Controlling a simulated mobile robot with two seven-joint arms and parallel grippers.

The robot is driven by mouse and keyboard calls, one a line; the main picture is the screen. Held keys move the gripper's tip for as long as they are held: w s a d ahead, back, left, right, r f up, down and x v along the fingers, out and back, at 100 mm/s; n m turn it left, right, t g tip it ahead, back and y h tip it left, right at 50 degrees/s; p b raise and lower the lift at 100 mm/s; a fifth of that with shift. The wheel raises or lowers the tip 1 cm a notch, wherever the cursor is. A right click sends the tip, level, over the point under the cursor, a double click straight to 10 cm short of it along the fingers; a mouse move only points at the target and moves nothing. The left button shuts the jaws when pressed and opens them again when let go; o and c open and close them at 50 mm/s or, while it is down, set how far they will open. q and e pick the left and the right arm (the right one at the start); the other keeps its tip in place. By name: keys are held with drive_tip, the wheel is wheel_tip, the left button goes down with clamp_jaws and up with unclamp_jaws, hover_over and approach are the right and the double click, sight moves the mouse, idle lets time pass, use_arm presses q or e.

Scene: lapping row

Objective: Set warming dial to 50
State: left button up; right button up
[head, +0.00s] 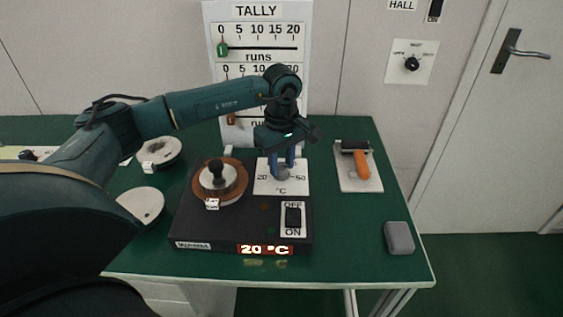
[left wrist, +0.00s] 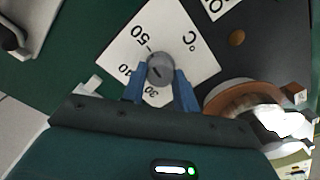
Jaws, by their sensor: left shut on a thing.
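The warming dial is a grey knob (head: 283,174) on a white plate (head: 263,189) marked in °C, with 20 and 50 legible in the head view. My left gripper (head: 282,166) comes down from above with its blue fingers shut on the sides of the knob. In the left wrist view the knob (left wrist: 161,69) sits between the fingers, with 30, 40 and 50 around it. The red display (head: 265,250) reads 20 °C. My right gripper is not in view.
The black warming unit (head: 225,225) carries a brown round plate (head: 234,188) with a black knob and an OFF/ON switch (head: 293,217). A tally board (head: 255,60) stands behind. A tray with an orange-handled roller (head: 362,165) and a grey block (head: 399,238) lie to the right.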

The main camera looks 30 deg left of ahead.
sight(282, 166)
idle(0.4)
use_arm(q)
drive_tip(key=o, duration=1)
drive_tip(key=shift+c, duration=0.2)
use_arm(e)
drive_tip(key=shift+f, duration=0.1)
use_arm(q)
wheel_tip(282, 166, up, 13)
drive_tip(key=shift+r, duration=0.15)
